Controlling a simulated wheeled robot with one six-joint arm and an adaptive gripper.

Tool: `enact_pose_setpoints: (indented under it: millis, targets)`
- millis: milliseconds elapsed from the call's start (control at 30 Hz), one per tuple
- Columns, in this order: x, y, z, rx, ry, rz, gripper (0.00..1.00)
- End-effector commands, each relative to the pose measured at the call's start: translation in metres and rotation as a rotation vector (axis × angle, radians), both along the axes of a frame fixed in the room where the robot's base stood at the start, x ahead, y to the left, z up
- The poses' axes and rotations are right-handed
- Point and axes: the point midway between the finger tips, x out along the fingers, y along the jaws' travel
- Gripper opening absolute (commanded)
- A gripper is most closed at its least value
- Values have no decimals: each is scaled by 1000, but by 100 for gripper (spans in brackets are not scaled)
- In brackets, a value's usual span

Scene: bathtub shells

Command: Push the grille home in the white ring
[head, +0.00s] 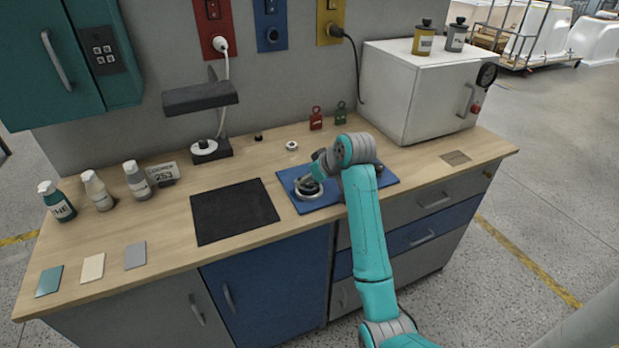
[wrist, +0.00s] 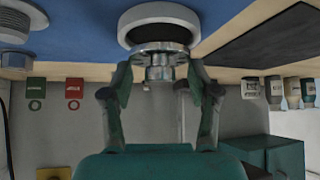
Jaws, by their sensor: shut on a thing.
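The white ring (wrist: 135,22) lies on the blue mat, its dark opening showing in the wrist view. It also shows in the head view (head: 309,195), partly under my gripper. The grille (wrist: 160,57) is a silver metal disc with a short round boss. My gripper (wrist: 160,73) is shut on the grille by this boss, one finger on each side. The grille's disc is close to the ring's opening and overlaps its near edge in the wrist view. I cannot tell whether they touch. In the head view my gripper (head: 308,184) hides most of the grille.
The blue mat (head: 294,178) also bears a grey round part (wrist: 18,20). A black mat (head: 234,211) lies to the left, with several bottles beyond. A white box (head: 412,90) stands at the back right. A small white round piece (head: 292,146) lies behind the blue mat.

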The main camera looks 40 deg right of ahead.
Motion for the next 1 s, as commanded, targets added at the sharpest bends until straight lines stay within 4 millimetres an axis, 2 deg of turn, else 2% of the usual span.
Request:
enact_pose_setpoints:
  millis: [967,1000]
  targets:
    - [0,0,-18,0,0,0,24]
    - [0,0,-18,0,0,0,70]
